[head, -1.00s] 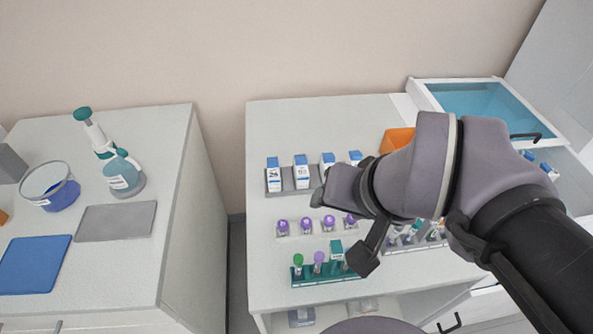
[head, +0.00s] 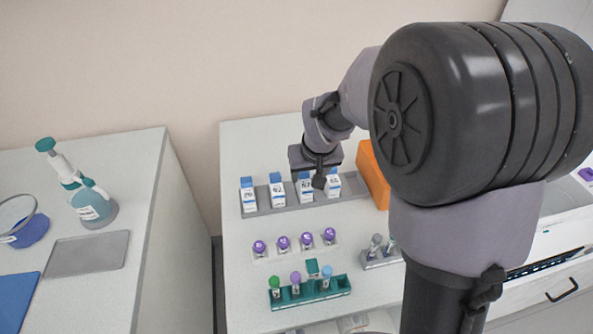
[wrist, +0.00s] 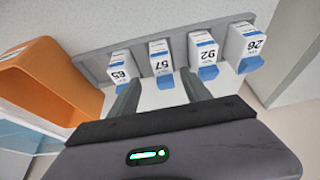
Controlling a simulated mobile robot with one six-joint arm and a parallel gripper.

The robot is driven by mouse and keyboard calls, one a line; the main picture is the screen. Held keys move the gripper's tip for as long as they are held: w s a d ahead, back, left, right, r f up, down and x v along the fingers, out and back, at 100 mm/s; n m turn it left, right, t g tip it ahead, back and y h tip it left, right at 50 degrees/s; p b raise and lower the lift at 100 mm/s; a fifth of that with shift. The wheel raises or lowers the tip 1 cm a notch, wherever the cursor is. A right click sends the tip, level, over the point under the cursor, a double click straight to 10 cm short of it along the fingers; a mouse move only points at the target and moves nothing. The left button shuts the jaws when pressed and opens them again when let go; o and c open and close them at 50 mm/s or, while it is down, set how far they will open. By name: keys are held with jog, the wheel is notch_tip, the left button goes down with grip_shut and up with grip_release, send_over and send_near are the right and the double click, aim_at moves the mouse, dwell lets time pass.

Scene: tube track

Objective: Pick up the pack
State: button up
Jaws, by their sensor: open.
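Several white packs with blue tops stand in a row in a grey rack (head: 263,212) on the counter. From left in the head view they are pack 26 (head: 248,198), pack 92 (head: 277,191), pack 57 (head: 305,191) and pack 65 (head: 334,186). The wrist view shows pack 65 (wrist: 121,68), pack 57 (wrist: 160,57), pack 92 (wrist: 203,50) and pack 26 (wrist: 243,42). My gripper (wrist: 160,92) is open and empty. Its fingers point toward the row, with pack 57 lying between their lines. I cannot tell the exact gap to it.
An orange bin (head: 372,173) stands right of the rack. Several purple-capped vials (head: 283,243) and a green tube rack (head: 310,291) stand in front. A grey rack (head: 382,260) with tubes is at right.

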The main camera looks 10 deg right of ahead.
aim_at(305, 180)
jog(key=b+x, duration=0.1)
jog(key=x, duration=0.1)
jog(key=b+x, duration=0.1)
jog(key=x, duration=0.2)
jog(key=b+x, duration=0.1)
jog(key=x, duration=0.1)
jog(key=shift+w+a+f, duration=0.1)
jog(key=shift+w+a, duration=0.05)
jog(key=shift+a, duration=0.15)
grip_shut()
